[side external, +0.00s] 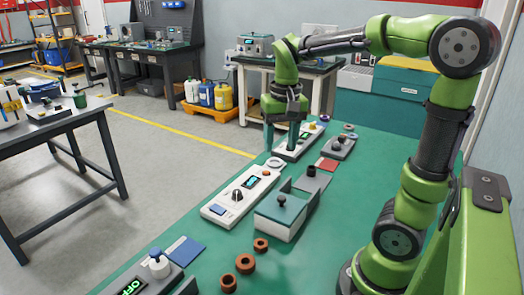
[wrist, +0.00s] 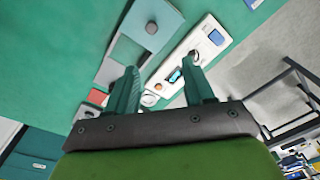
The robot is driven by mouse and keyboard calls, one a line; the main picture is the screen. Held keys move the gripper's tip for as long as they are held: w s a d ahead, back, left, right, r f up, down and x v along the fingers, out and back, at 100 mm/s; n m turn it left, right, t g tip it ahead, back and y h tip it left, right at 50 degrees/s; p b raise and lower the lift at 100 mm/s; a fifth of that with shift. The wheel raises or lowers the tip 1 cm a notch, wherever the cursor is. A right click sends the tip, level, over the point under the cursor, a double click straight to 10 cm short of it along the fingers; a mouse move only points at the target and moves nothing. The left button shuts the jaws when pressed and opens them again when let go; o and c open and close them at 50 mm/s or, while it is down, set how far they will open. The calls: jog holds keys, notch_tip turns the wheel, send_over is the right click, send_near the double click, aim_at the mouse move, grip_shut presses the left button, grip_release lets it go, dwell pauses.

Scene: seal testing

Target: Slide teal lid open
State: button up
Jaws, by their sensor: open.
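A grey box (side external: 279,229) stands on the green table, with a teal lid (side external: 291,212) over its near part and a dark knob (side external: 282,200) on top. The far part of the box looks uncovered. In the wrist view the teal lid (wrist: 165,14) is at the top, with its round knob (wrist: 152,27). My gripper (side external: 282,138) is open and empty, beyond the box's far end and apart from it, above the far part of the table. Its two teal fingers (wrist: 163,78) are spread in the wrist view. The inside of the box is hard to make out.
A white control panel (side external: 240,197) with a dial lies left of the box. More devices (side external: 340,146) and a red pad (side external: 327,164) lie beyond it. Several brown nuts (side external: 245,263) and a blue pad (side external: 188,249) are in front. Bare table lies right of the box.

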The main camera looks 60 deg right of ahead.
aim_at(282, 197)
jog(key=shift+m+g, duration=0.3)
jog(key=shift+g, duration=0.1)
jog(key=f, duration=1.5)
jog(key=shift+s+d+f, duration=0.2)
jog(key=shift+s+f, duration=0.2)
grip_shut()
